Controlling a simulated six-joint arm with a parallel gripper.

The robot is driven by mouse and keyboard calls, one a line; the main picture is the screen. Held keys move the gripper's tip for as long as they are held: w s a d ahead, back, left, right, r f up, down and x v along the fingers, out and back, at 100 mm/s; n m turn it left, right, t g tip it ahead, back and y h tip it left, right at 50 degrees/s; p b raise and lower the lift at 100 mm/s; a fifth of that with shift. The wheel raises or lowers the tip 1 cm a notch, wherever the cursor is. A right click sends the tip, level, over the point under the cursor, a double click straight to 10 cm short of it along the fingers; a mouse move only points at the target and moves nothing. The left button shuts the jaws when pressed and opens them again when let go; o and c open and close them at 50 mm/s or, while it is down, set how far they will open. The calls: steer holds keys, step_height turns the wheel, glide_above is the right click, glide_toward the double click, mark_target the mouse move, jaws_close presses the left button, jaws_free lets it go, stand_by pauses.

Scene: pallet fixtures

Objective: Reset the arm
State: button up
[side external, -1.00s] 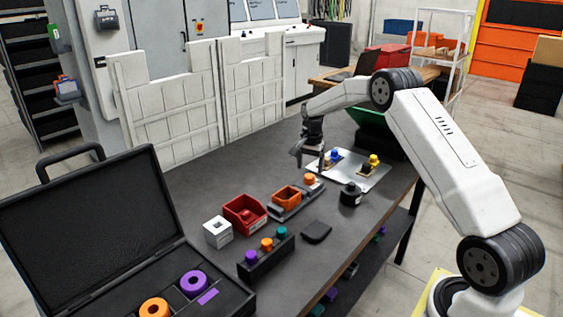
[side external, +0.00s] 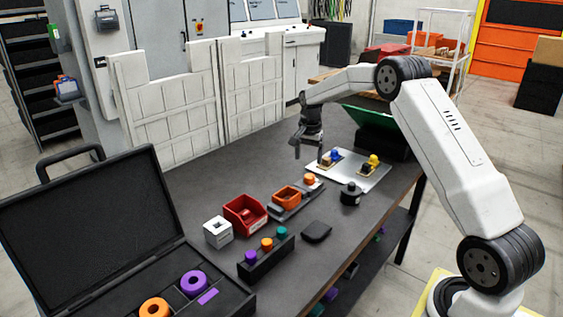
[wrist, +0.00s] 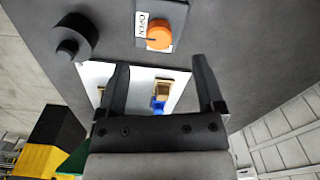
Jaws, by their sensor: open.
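My gripper (side external: 308,148) hangs above the dark table (side external: 340,225), at the left edge of the metal plate (side external: 368,180). In the wrist view my gripper (wrist: 165,85) has its two fingers spread wide with nothing between them. The plate (wrist: 95,75) lies beyond the fingers. It bears a blue-topped piece (side external: 335,155) and a yellow-topped piece (side external: 373,161) on tan bases. The blue piece (wrist: 158,104) shows between the fingers in the wrist view, below them and apart.
A black cylinder (side external: 350,194) stands by the plate. An open black case (side external: 100,240) is at front left.

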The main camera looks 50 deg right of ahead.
steer(key=s+a+r+n+t, duration=0.1)
steer(key=s+a+n, duration=0.3)
steer(key=a, duration=0.4)
steer(key=s+a+n, duration=0.3)
steer(key=s+a, duration=0.1)
steer(key=a, duration=0.3)
steer(key=s+a+f+n, duration=0.1)
steer(key=s+a+n, duration=0.2)
steer(key=s+a, duration=0.2)
steer(key=s+a+n+t, duration=0.1)
steer(key=s+a+n, duration=0.3)
steer(key=s, duration=0.6)
steer(key=shift+s+a+f+n, duration=0.3)
steer(key=shift+s+a+f, duration=0.05)
steer(key=shift+a, duration=0.2)
